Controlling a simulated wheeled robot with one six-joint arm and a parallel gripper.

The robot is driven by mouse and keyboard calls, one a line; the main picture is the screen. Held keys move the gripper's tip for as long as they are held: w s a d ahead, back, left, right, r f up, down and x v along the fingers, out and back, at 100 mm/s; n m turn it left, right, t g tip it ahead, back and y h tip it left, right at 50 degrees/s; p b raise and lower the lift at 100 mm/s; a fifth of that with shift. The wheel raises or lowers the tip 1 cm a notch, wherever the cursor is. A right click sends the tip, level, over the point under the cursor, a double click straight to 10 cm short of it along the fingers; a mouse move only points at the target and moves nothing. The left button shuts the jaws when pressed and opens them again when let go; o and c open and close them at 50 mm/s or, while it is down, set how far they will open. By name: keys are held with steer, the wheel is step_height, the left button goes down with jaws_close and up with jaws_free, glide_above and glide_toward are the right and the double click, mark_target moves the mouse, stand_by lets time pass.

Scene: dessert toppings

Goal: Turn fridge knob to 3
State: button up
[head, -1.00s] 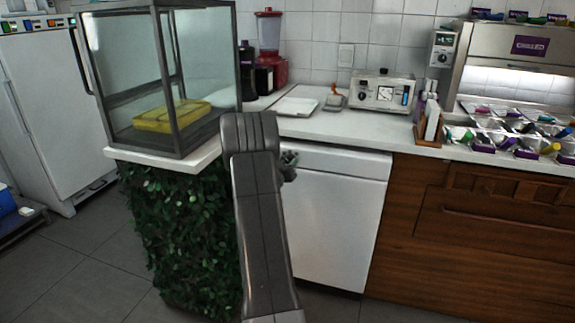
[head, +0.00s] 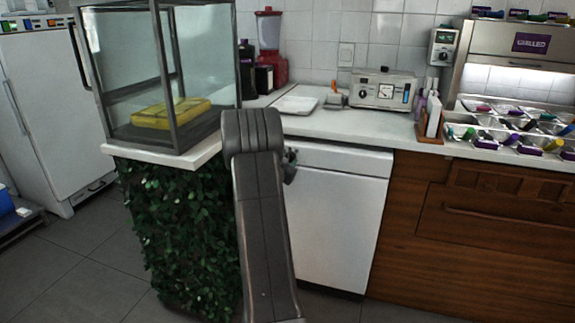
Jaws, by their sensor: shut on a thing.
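The white under-counter fridge (head: 342,225) stands below the counter at the middle of the head view, its door closed. My gripper (head: 290,166) is at the upper left of its front, mostly hidden behind my own arm. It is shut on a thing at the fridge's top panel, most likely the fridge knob. The knob, its numbers and the fingertips cannot be made out, so the setting cannot be read.
A glass display case (head: 205,60) with a yellow tray (head: 170,113) stands on a leafy pedestal (head: 180,235) close to the left. Wooden drawers (head: 480,225) lie to the right. The white counter (head: 340,126) is above, and grey floor (head: 60,265) is free at the left.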

steer(key=shift+m+b, duration=0.3)
steer(key=shift+m, duration=0.5)
steer(key=o, duration=1)
steer(key=shift+c, duration=0.2)
steer(key=p+v, duration=0.1)
steer(key=v, duration=1.2)
steer(key=shift+s, duration=0.4)
steer(key=shift+w+r, duration=0.1)
steer(key=b+x, duration=0.1)
steer(key=x, duration=1.2)
steer(key=shift+w, duration=0.35)
